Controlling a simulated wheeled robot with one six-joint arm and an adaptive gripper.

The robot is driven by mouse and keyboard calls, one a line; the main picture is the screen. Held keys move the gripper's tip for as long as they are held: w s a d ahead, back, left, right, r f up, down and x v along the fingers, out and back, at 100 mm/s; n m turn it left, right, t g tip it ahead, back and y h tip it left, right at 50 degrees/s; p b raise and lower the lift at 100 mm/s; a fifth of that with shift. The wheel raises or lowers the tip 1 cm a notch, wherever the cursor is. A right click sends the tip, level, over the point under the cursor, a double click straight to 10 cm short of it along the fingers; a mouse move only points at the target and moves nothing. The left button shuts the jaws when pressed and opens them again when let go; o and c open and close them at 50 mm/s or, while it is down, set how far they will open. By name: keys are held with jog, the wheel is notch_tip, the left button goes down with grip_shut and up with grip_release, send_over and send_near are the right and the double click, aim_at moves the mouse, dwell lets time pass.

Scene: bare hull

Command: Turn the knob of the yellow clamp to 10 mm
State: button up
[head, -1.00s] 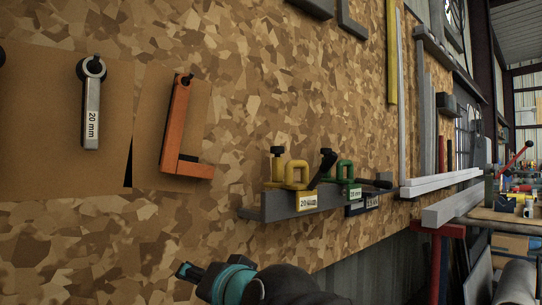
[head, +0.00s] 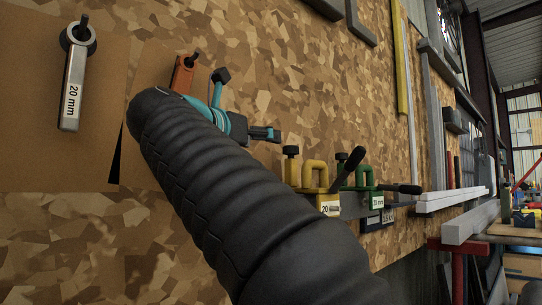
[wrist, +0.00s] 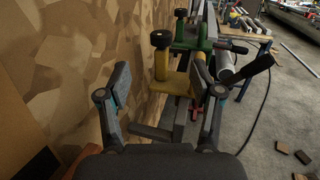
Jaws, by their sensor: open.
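The yellow clamp (head: 316,174) sits on a grey shelf on the wall, with a black-topped knob (head: 291,151) at its left, a black lever at its right and a label in front that seems to read 20 mm. My gripper (head: 244,106) is open and empty, up and left of the clamp. In the wrist view the clamp (wrist: 178,82) and its knob (wrist: 161,39) show beyond and between my spread fingers (wrist: 170,84), apart from them. My arm hides part of the shelf in the head view.
A green clamp (head: 364,176) stands just right of the yellow one. Pale bars (head: 452,198) jut out at right.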

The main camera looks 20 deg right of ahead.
aim_at(287, 147)
jog(key=x, duration=0.9)
jog(key=p+x, duration=0.1)
jog(key=x, duration=0.4)
jog(key=shift+s+f, duration=0.15)
jog(key=shift+f, duration=0.15)
jog(key=c, duration=1.2)
